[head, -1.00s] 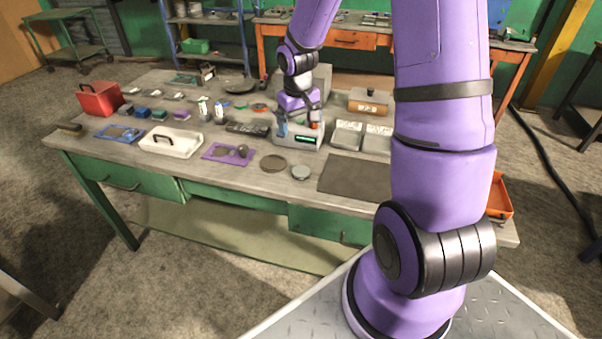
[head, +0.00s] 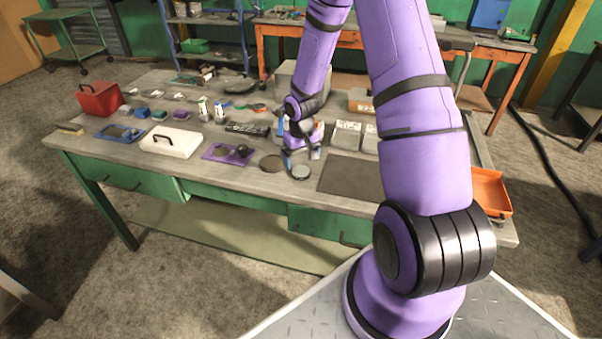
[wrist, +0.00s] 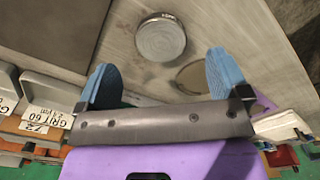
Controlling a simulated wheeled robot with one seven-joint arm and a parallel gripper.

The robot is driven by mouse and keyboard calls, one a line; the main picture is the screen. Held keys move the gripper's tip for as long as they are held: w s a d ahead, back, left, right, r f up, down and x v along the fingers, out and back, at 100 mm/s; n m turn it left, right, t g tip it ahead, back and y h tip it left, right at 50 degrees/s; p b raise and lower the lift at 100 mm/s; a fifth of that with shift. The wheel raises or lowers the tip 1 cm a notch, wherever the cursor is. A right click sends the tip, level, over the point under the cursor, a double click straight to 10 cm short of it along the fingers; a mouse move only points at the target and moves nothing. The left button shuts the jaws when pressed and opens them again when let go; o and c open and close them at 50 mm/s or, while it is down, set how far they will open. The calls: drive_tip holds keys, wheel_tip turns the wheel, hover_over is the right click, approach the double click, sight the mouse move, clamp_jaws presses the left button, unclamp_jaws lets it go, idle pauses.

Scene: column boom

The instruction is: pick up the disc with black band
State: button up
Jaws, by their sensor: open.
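A small round grey disc (head: 301,172) lies on the workbench near its front edge. In the wrist view this disc (wrist: 160,38) has a pale ringed top and a dark mark on its rim; I cannot clearly make out a black band. A wider, flat brownish disc (head: 272,163) lies just left of it, and in the wrist view (wrist: 200,75) it is partly hidden by a finger. My gripper (head: 302,157) is open and empty, pointing down just behind the grey disc. Its two blue fingers (wrist: 164,78) stand wide apart, with the grey disc beyond their tips.
A dark mat (head: 350,177) lies to the right, with white labelled boxes (head: 346,135) behind it. A purple tray (head: 226,154) and a white box (head: 171,142) stand to the left.

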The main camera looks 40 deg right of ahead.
sight(301, 171)
wheel_tip(301, 171, down, 5)
drive_tip(key=shift+w+r, duration=0.1)
idle(0.3)
drive_tip(key=c, duration=1.2)
drive_tip(key=shift+c, duration=0.2)
